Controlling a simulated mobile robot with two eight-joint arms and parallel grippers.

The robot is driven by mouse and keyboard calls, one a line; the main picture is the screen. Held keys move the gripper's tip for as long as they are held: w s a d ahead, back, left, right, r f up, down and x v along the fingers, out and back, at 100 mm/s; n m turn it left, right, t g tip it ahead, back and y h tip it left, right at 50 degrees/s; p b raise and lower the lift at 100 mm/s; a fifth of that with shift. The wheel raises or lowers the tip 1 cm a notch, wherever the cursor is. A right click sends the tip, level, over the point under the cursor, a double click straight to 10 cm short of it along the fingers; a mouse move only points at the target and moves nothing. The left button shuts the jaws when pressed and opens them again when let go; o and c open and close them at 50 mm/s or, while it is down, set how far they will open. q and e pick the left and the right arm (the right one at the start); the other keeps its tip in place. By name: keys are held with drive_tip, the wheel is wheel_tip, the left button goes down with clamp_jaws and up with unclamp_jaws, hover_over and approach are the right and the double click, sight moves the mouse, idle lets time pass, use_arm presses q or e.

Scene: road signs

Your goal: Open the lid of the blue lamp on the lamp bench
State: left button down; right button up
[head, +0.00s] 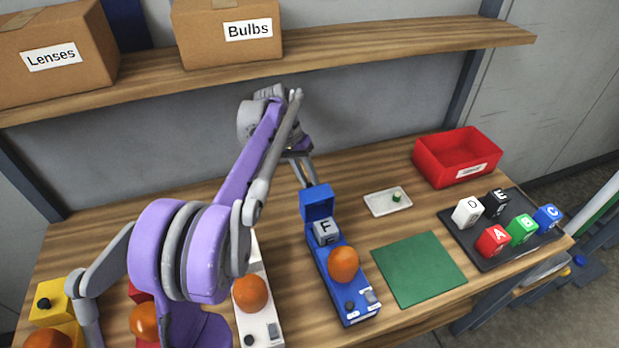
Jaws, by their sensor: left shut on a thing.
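The blue lamp (332,290) lies on the wooden bench, with an orange dome (343,264) and small switches at its near end. Its lid (317,204) stands raised at the far end. A grey block marked F (326,231) shows in the opened compartment. My left gripper (306,178) reaches over from behind, its fingers shut on the top of the lid. My purple arm hides part of the bench to the left. My right gripper is not in view.
A white lamp (262,325), a red one and a yellow one (53,302) stand left. A green mat (418,268), a small white tray (377,204), a red bin (421,165) and a black tray (486,263) of lettered cubes lie right. A shelf (380,42) with boxes hangs above.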

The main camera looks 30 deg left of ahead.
use_arm(q)
drive_tip(key=shift+w+a+f+g+h, duration=0.4)
drive_tip(key=shift+a+f+g+h, duration=0.1)
drive_tip(key=shift+a+f+h, duration=0.1)
drive_tip(key=c, duration=0.7)
unclamp_jaws()
drive_tip(key=shift+d, duration=0.1)
drive_tip(key=shift+o, duration=0.2)
